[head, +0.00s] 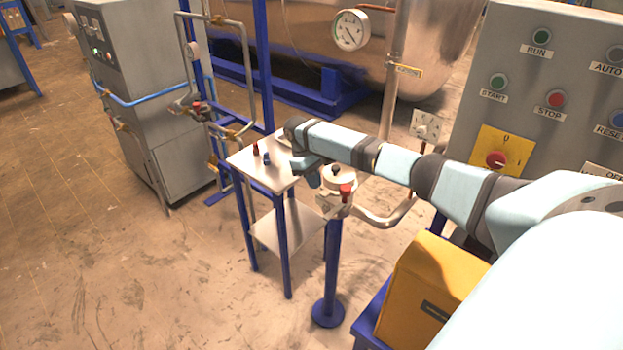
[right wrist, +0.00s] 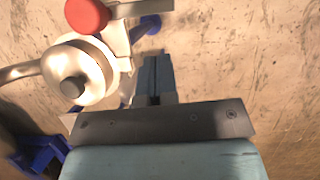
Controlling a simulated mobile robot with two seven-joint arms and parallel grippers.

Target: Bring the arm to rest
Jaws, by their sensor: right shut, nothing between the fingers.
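My right arm reaches in from the right in the head view, over the yellow box and past the valve. My right gripper (head: 314,178) hangs down at its far end, just left of the valve. In the right wrist view its fingers (right wrist: 156,75) are together with nothing between them. The valve (head: 336,188), a round metal body with a red handle (head: 346,192), stands on a blue post. It also shows close on the left in the right wrist view (right wrist: 82,80), apart from the fingers as far as I can tell. My left gripper is not in view.
A small metal table (head: 262,183) with a red and a blue piece stands left of the gripper. The control panel (head: 540,90) and yellow box (head: 432,285) are at right. Bent piping (head: 385,218) runs from the valve. The floor (head: 120,270) at left is clear.

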